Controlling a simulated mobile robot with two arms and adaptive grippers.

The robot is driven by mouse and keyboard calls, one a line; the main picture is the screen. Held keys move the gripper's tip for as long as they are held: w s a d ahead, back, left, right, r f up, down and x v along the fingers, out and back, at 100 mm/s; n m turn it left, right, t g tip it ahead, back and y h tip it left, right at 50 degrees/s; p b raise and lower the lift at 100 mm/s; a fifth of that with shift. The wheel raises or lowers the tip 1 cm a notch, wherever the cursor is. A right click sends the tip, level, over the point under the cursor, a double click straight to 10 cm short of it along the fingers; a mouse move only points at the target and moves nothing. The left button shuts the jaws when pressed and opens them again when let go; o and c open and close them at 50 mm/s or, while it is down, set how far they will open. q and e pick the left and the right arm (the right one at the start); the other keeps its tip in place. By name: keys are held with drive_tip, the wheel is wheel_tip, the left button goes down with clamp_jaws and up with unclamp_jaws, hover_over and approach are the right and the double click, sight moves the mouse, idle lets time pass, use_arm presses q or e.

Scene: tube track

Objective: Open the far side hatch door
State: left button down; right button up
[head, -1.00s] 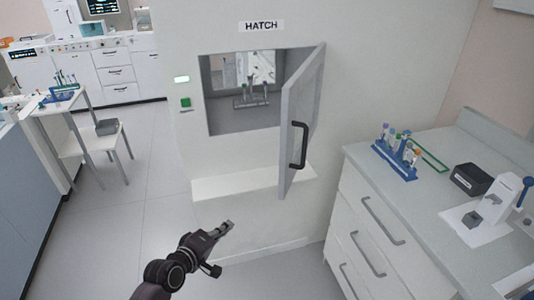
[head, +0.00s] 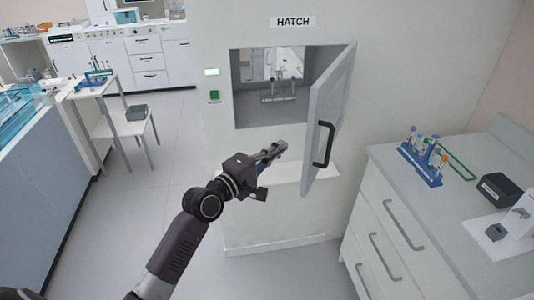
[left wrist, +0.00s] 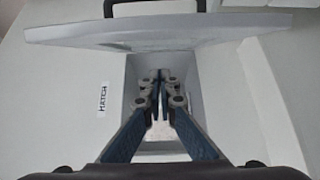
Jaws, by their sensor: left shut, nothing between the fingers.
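The hatch (head: 293,22) is a wall opening under a HATCH sign. Its near-side door (head: 328,110), grey with a black handle (head: 323,145), stands swung open to the right. At the back of the recess is a pale panel or window (head: 285,62); I cannot tell whether the far side door there is open. A rack with tubes (head: 278,92) stands inside. My left gripper (head: 280,147) is shut and empty, in front of the opening's lower edge. In the left wrist view its fingers (left wrist: 160,82) point into the recess. My right gripper is not in view.
A ledge (head: 245,182) juts out below the opening. A green button (head: 214,96) is left of it. On the right, a drawer counter (head: 395,175) carries a blue tube rack (head: 422,165) and a black box (head: 500,188).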

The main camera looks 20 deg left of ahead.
use_arm(q)
drive_tip(key=d+p, duration=0.1)
drive_tip(key=d, duration=0.1)
drive_tip(key=w+d+p, duration=0.1)
drive_tip(key=d, duration=0.1)
drive_tip(key=shift+d, duration=0.2)
drive_tip(key=shift+w, duration=0.1)
